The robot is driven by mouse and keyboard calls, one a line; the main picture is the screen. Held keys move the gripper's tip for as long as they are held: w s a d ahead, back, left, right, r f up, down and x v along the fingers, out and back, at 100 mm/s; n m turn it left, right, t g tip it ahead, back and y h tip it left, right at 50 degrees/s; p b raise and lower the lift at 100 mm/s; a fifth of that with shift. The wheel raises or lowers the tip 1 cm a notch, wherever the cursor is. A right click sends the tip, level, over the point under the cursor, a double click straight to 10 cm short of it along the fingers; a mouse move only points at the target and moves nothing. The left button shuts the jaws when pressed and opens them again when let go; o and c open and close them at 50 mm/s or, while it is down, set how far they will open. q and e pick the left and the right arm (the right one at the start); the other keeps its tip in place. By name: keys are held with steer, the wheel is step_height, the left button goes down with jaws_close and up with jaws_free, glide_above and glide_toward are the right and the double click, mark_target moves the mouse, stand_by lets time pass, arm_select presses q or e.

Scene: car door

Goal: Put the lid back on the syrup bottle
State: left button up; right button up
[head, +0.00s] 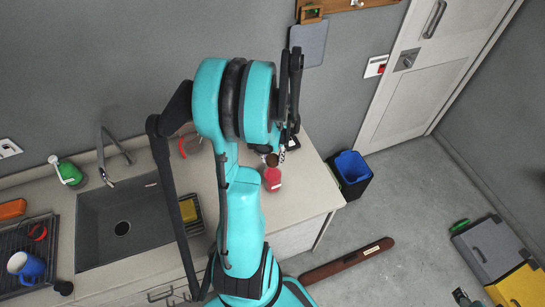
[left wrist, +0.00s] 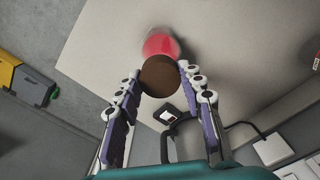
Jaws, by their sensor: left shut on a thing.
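The syrup bottle (head: 272,180) is small and red and stands on the counter near its right end. In the left wrist view the red bottle (left wrist: 160,43) shows just beyond the lid, partly covered by it. The round brown lid (left wrist: 160,76) sits between the fingertips of my left gripper (left wrist: 160,72), which is shut on it. In the head view the lid (head: 272,159) shows just above the bottle in the picture, with my left gripper (head: 284,148) beside it. I cannot tell whether lid and bottle touch. My right gripper is not in view.
The counter (head: 312,185) ends just right of the bottle. A black bin with a blue liner (head: 352,166) stands on the floor beyond. A sink (head: 120,225), a green bottle (head: 70,173) and a blue mug (head: 28,267) are at the left.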

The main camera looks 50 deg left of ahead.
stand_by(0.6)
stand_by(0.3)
arm_select(q)
steer(key=o, duration=0.8)
steer(key=shift+o, duration=0.5)
steer(key=o, duration=0.4)
steer(key=shift+r+p, duration=2.25)
steer(key=shift+r, duration=1.3)
